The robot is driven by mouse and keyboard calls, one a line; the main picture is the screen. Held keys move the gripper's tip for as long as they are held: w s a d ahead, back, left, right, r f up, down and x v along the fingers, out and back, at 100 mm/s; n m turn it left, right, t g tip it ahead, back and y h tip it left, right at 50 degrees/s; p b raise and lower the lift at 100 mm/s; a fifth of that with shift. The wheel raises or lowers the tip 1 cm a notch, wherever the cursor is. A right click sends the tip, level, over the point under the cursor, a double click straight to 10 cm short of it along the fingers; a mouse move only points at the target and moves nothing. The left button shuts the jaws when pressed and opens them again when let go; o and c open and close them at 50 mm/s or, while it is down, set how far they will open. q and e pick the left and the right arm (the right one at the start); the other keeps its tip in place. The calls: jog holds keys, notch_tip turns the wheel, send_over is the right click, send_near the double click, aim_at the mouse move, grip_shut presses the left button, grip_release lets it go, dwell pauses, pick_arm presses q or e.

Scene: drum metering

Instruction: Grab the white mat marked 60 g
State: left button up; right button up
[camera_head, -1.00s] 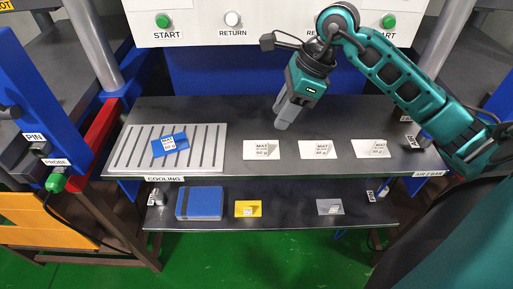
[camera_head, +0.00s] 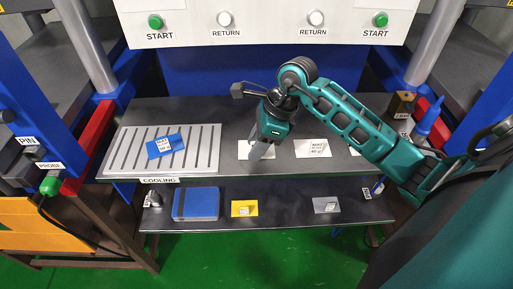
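Three white mats lie in a row on the upper dark shelf. The left white mat (camera_head: 243,152) is partly covered by my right gripper (camera_head: 259,153), and its print is hidden. The middle white mat (camera_head: 312,148) is in full view with small print, too fine to read surely. The right white mat (camera_head: 353,152) is mostly hidden behind my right arm. My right gripper points down over the left mat; whether it touches the mat, and whether its fingers are apart, I cannot tell. My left gripper is out of view.
A slatted cooling rack (camera_head: 206,158) at the left holds a blue mat (camera_head: 160,148) with a white label. The lower shelf carries a blue block (camera_head: 196,204), a yellow piece (camera_head: 244,208) and a grey piece (camera_head: 326,204). A blue bottle-like tool (camera_head: 428,118) stands at the right.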

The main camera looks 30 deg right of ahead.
grip_shut()
dwell(0.5)
